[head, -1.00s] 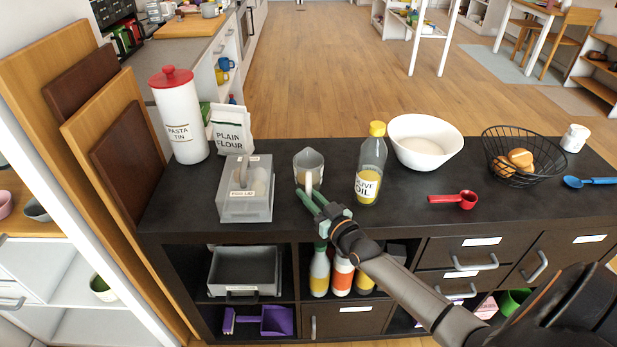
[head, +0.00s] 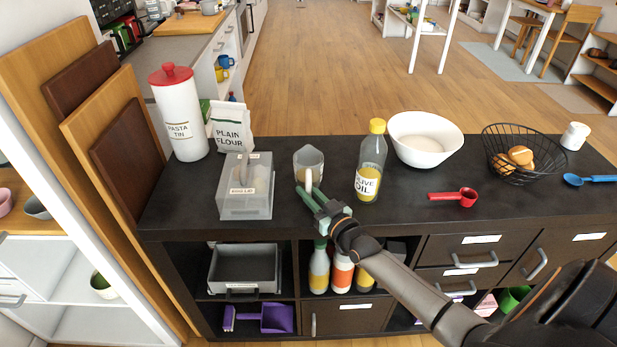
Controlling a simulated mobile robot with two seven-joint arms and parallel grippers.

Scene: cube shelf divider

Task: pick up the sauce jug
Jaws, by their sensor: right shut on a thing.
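The sauce jug (head: 309,163) is a small clear jug with a pale handle facing me. It stands on the dark shelf top, between the grey box and the oil bottle. My right gripper (head: 309,193) has green fingers and comes in from the lower right. Its fingertips are at the jug's handle, on the near side, and it is shut on the jug. The jug looks upright, and I cannot tell whether its base is clear of the top. My left gripper is not in view.
A grey lidded box (head: 246,188) is close left of the jug. An olive oil bottle (head: 370,165) stands close right. A white bowl (head: 424,141), a red scoop (head: 455,197) and a wire basket (head: 518,157) are further right. A pasta tin (head: 180,118) and flour bag (head: 231,130) stand behind left.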

